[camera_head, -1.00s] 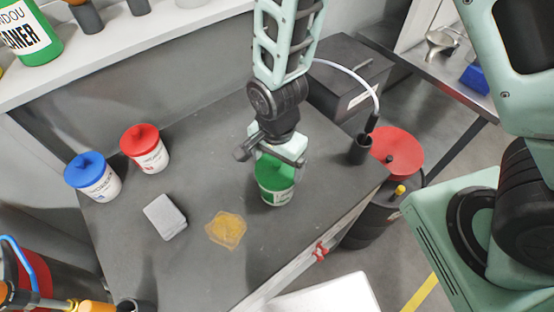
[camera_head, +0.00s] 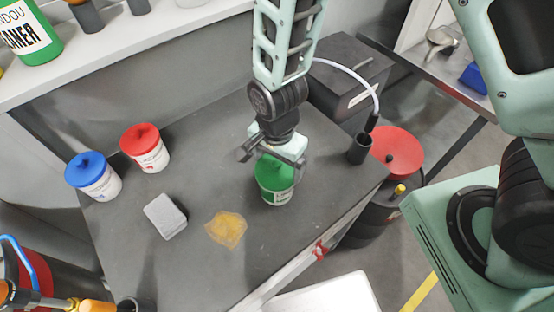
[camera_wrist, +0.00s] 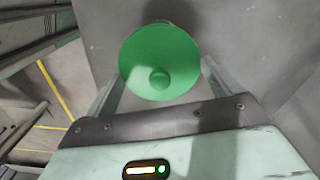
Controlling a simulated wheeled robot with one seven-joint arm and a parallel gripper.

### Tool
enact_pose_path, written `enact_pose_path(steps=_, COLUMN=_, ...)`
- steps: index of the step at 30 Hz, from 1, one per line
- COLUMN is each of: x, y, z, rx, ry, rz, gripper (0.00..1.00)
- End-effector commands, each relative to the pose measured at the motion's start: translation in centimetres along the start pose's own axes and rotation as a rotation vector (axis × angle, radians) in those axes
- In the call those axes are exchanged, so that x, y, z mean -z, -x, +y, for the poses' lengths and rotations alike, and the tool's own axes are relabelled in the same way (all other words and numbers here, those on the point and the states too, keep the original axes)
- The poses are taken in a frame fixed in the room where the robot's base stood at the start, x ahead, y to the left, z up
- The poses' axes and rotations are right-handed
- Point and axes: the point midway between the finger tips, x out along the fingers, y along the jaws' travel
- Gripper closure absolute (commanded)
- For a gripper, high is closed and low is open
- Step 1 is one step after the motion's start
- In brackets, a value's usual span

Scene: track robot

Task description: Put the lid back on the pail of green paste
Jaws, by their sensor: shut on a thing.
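The green lid (camera_head: 273,177) has a round knob and is at the top of a white pail with a green label (camera_head: 279,198), on the grey table. The lid looks level and at the pail's mouth, but I cannot tell whether it is fully seated. My gripper (camera_head: 274,158) is right above, pointing down, and hides the lid's far side. In the wrist view the lid (camera_wrist: 150,55) fills the space between my two fingers, which are shut on its rim.
A red-lidded pail (camera_head: 145,148) and a blue-lidded pail (camera_head: 93,177) stand at the left. A grey block (camera_head: 165,216) and a flat yellow patch (camera_head: 226,230) lie left of the green pail. A black cup (camera_head: 360,149) stands near the table's right edge.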

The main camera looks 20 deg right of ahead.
Motion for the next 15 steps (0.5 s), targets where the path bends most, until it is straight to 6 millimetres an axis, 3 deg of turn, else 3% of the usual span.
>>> enact_pose_path(steps=11, x=0.00, y=-0.02, z=0.00, rx=0.000, ry=0.001, rz=0.000, gripper=0.31)
enact_pose_path(steps=12, x=0.00, y=-0.02, z=0.00, rx=0.000, ry=0.001, rz=0.000, gripper=0.04)
enact_pose_path(steps=15, x=0.00, y=-0.02, z=0.00, rx=0.000, ry=0.001, rz=0.000, gripper=0.00)
